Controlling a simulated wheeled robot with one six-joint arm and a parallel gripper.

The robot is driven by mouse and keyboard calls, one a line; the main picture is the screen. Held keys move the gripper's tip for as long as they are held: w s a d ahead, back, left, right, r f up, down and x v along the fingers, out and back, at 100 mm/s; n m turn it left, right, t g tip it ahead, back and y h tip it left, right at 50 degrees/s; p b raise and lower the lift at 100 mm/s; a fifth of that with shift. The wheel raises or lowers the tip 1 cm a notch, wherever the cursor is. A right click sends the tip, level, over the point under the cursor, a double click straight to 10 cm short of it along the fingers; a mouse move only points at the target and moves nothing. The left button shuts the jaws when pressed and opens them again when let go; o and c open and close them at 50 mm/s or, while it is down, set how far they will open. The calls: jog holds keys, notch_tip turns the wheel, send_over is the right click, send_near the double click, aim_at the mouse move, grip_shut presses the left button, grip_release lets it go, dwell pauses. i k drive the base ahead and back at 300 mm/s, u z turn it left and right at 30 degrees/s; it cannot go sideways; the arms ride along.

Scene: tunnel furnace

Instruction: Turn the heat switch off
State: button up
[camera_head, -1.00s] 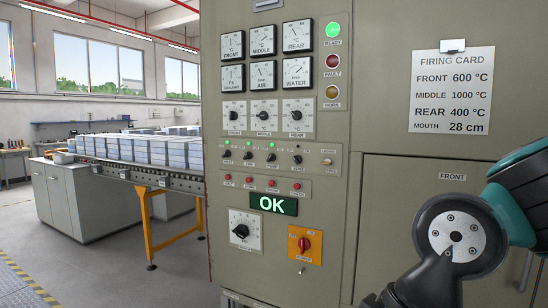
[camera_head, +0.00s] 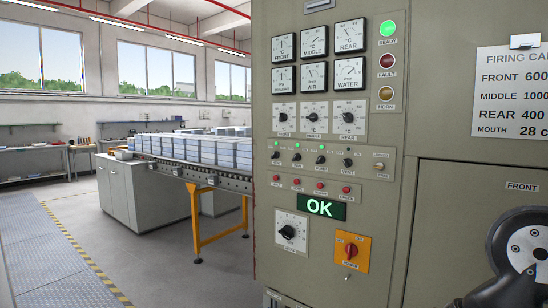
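The grey furnace control panel (camera_head: 265,235) stands right of centre. Its row of small black switches starts with the leftmost one (camera_head: 275,155), then a second (camera_head: 297,157), a third (camera_head: 321,160) and a fourth (camera_head: 347,162). Green lamps are lit above the first three; the one above the fourth looks dark. The labels under the switches are too small to read surely, so I cannot tell for certain which is the heat switch. Their lever positions are also unclear.
An orange plate with a red rotary switch (camera_head: 351,250) and a large black dial (camera_head: 287,232) sit lower on the panel. A green OK display (camera_head: 321,207) is lit. A conveyor with pale blocks (camera_head: 204,151) stands left. Floor (camera_head: 140,250) in front of it is open.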

aim_at(276, 154)
jog(key=k, duration=0.6)
jog(key=u, duration=0.45)
jog(key=i, duration=0.55)
jog(key=u, duration=0.45)
jog(key=i, duration=1.3)
jog(key=z, duration=0.45)
